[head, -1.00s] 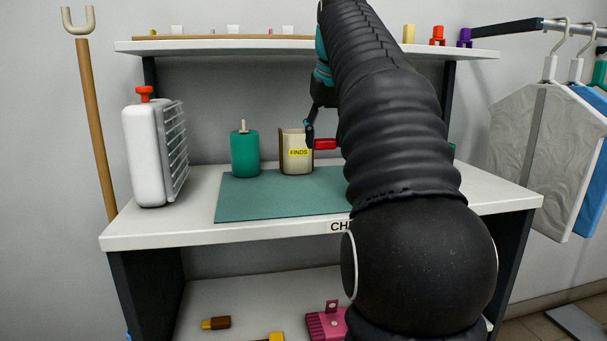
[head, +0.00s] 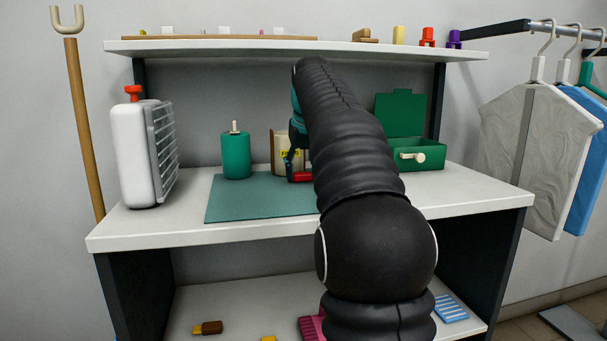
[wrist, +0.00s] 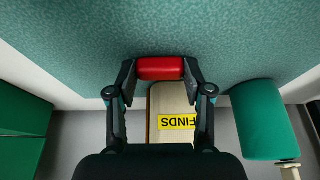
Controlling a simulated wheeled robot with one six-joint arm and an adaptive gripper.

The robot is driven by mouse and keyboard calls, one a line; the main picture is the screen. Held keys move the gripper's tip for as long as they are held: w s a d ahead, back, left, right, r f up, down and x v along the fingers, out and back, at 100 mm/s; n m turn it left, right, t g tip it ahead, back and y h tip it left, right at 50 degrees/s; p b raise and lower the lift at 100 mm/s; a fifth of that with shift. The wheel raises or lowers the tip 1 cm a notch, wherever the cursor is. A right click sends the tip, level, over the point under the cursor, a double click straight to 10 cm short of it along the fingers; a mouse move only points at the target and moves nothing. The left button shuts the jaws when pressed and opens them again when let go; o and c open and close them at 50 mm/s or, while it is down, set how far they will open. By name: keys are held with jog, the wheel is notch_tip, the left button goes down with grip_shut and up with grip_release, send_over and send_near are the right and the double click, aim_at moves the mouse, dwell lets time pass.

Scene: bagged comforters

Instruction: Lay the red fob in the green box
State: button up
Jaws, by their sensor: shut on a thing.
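My gripper (wrist: 160,77) is shut on the red fob (wrist: 160,68), which lies crosswise between its two fingertips. In the head view the red fob (head: 302,177) is low over the teal mat, in front of the cream FINDS holder (head: 280,152). I cannot tell whether it touches the mat. The green box (head: 430,156) stands at the right of the tabletop with its lid (head: 400,112) raised and a cream knob on its front. My arm hides its left part. A green block at the left edge of the wrist view (wrist: 20,120) looks like the same box.
A green cylinder (head: 236,157) stands left of the FINDS holder, and a white heater-like unit (head: 145,153) is farther left. The teal mat (head: 240,205) is clear at its front left. A shelf (head: 290,47) with small items spans above.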

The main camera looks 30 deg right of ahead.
jog(key=shift+f, duration=0.15)
jog(key=o, duration=1)
